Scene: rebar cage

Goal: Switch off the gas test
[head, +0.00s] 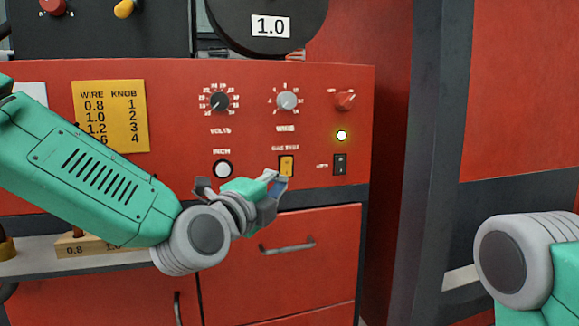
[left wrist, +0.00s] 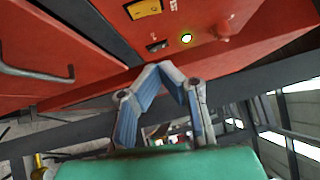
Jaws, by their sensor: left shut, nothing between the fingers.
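The gas test switch (head: 286,165) is a yellow rocker on the red front panel, under a small white label, in the head view. It also shows at the top of the left wrist view (left wrist: 145,8). My left gripper (head: 274,178) is shut and empty, its tips just below and left of the switch in the head view. Whether they touch the panel I cannot tell. In the left wrist view the closed fingers (left wrist: 161,67) point toward the panel, below the yellow switch. The rocker's exact position is not clear. My right gripper is out of view.
A drawer handle (head: 287,246) sticks out below.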

